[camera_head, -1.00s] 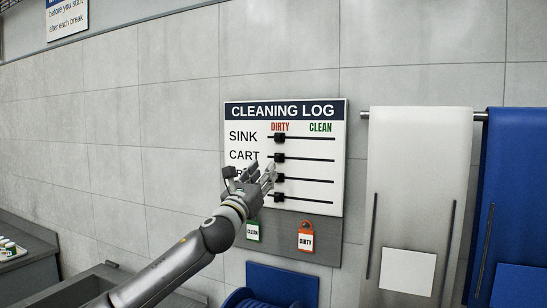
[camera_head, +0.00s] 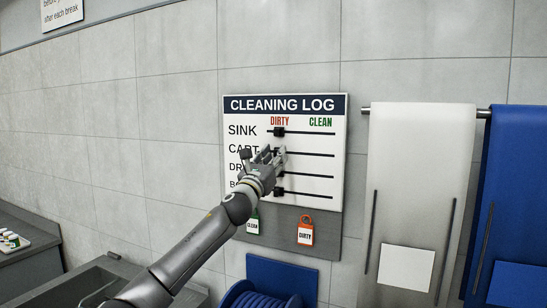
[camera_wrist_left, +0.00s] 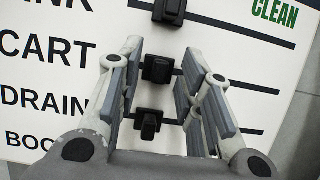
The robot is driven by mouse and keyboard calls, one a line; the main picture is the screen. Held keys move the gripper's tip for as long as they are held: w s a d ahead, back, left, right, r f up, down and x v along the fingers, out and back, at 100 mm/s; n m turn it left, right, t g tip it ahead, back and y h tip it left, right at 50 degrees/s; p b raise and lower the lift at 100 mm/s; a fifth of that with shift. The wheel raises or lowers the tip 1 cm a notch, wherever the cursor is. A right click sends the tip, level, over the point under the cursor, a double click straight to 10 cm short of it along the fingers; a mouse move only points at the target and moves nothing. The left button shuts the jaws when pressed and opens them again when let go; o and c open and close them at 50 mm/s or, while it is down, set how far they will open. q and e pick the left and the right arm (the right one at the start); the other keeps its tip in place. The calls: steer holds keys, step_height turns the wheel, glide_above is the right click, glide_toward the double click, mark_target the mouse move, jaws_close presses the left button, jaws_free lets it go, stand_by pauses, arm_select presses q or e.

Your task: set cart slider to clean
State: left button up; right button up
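The cleaning log board (camera_head: 322,203) hangs on the wall, with rows of sliders from DIRTY to CLEAN. In the left wrist view, the black cart slider knob (camera_wrist_left: 157,69) sits at the left, DIRTY end of its track, beside the word CART. My left gripper (camera_head: 272,153) is in front of the board. It also shows in the left wrist view (camera_wrist_left: 163,55), open, with one finger on each side of the cart knob and gaps beside it. In the head view, the gripper hides the cart knob. My right gripper is not in view.
The sink knob (camera_head: 279,132) is just above and the drain knob (camera_wrist_left: 148,124) just below, between the lower finger parts. The bottom knob (camera_head: 279,191) is also at DIRTY. A green tag (camera_head: 252,226) and an orange tag (camera_head: 305,233) hang below. Towels (camera_head: 420,170) hang to the right.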

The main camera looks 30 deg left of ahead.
arm_select(q)
steer(key=c, duration=0.5)
jaws_close()
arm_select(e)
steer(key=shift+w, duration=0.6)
arm_select(q)
steer(key=p, duration=0.2)
glide_toward(322, 151)
steer(key=x, duration=0.5)
steer(key=shift+r, duration=0.15)
steer(key=shift+w+a, duration=0.1)
steer(key=shift+a, duration=0.05)
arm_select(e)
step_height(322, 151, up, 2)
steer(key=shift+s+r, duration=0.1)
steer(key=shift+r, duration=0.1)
arm_select(q)
steer(key=o, duration=0.6)
jaws_free()
steer(key=shift+d, duration=0.25)
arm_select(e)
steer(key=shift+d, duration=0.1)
arm_select(q)
steer(key=shift+a, duration=0.1)
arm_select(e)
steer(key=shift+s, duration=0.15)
